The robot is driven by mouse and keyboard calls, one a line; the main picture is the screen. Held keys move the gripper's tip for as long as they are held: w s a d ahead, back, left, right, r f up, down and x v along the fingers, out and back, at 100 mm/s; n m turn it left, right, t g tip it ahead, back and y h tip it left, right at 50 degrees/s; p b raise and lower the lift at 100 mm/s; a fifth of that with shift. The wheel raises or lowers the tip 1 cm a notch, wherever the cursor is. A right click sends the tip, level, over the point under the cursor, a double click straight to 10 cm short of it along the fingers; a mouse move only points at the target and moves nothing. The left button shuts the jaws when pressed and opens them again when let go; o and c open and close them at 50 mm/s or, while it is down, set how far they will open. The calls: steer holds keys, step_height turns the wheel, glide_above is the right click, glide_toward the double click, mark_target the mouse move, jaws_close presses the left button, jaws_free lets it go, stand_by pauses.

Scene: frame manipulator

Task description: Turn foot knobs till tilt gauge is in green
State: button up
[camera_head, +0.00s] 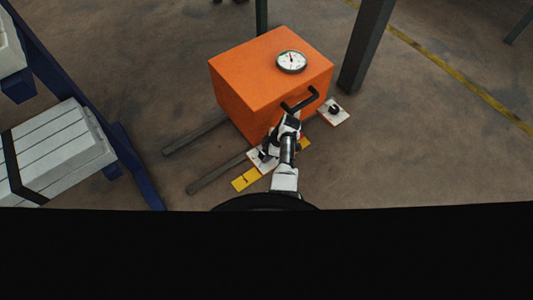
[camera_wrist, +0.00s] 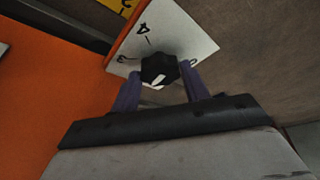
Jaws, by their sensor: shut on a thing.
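The orange machine box (camera_head: 258,72) has a round white tilt gauge (camera_head: 291,61) on top. The gauge's needle points roughly upward; its coloured zones are too small to read. My gripper (camera_wrist: 160,75) is shut on a black foot knob (camera_wrist: 158,66) with a white pointer mark. The knob sits on a white dial plate (camera_wrist: 190,35), where a 4 and a 3 can be read. In the head view my arm partly hides this knob at the box's near foot. Another black foot knob (camera_head: 334,109) stands on its own white plate (camera_head: 341,118) at the right.
A black handle (camera_head: 301,100) sticks out from the box above my arm. Dark rails (camera_head: 215,174) and a yellow plate (camera_head: 246,179) lie low near the box. A dark post (camera_head: 368,45) stands at right; a blue rack (camera_head: 135,165) with pale loads is at left.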

steer(key=n+b, duration=0.1)
steer(key=n+g+b, duration=0.1)
steer(key=n+b, duration=0.1)
steer(key=shift+w+f, duration=0.15)
steer(key=shift+f, duration=0.05)
steer(key=shift+w+r+n+g+h+b, duration=0.15)
steer(key=shift+n+g+b, duration=0.3)
steer(key=shift+n+b, duration=0.45)
steer(key=shift+s+n+g+h+b, duration=0.1)
steer(key=shift+n+g+h+b, duration=0.25)
steer(key=shift+n, duration=0.85)
steer(key=shift+a, duration=0.1)
steer(key=o, duration=1)
steer(key=shift+r, duration=0.1)
steer(key=p+v, duration=0.3)
steer(key=v, duration=1)
steer(key=shift+w+r, duration=0.25)
steer(key=shift+r, duration=0.05)
